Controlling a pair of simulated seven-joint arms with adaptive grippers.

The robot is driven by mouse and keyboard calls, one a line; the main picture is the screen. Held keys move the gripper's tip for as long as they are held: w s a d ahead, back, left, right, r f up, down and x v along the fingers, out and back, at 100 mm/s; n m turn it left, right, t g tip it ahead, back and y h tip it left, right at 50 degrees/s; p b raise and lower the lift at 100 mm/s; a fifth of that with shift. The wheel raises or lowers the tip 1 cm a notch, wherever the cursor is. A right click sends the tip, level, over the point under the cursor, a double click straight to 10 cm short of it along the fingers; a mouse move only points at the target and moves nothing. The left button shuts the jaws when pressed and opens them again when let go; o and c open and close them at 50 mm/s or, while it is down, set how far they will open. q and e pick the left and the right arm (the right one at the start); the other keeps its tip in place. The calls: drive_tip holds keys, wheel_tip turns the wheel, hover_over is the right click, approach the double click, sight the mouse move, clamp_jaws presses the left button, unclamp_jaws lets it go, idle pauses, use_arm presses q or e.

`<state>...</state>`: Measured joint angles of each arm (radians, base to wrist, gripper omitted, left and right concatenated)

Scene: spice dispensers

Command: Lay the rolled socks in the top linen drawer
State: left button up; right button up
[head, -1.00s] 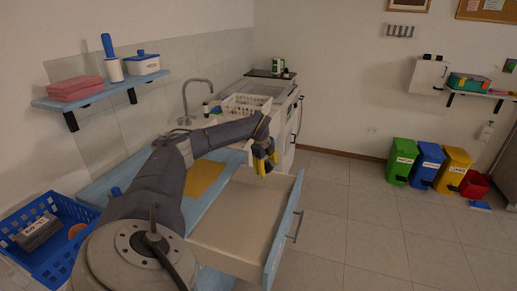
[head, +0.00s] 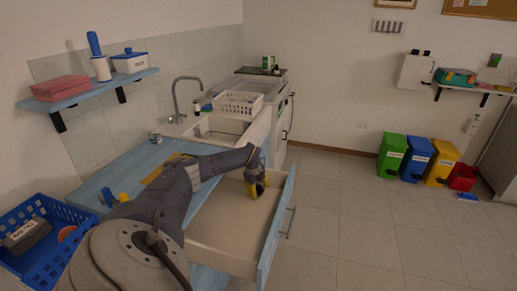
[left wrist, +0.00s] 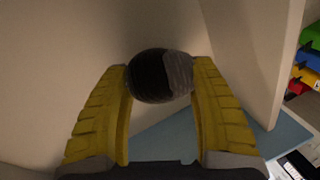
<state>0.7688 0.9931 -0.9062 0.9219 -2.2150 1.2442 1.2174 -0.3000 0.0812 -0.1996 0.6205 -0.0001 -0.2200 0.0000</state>
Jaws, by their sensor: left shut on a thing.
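The rolled socks (left wrist: 148,77), a dark ball with a grey band, are held between the yellow fingers of my left gripper (left wrist: 163,80) in the left wrist view. In the head view my left gripper (head: 257,186) points down inside the open drawer, near its far end; the socks are too small to make out there. The drawer (head: 232,222) is pulled out below the blue counter, and the part of its pale floor that shows is bare. Whether the socks touch the floor I cannot tell. My right gripper is not in view.
The drawer's blue front (head: 273,232) stands on the right. A blue basket (head: 40,245) with a grey bundle sits at the left. A white basket (head: 238,104) stands beyond the sink. Colored bins (head: 417,158) line the far wall. The tiled floor between is clear.

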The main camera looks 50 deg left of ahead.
use_arm(q)
drive_tip(key=shift+f, duration=1.15)
drive_tip(key=shift+f, duration=0.15)
drive_tip(key=o, duration=1.1)
drive_tip(key=v, duration=1.2)
drive_tip(key=shift+w, duration=0.1)
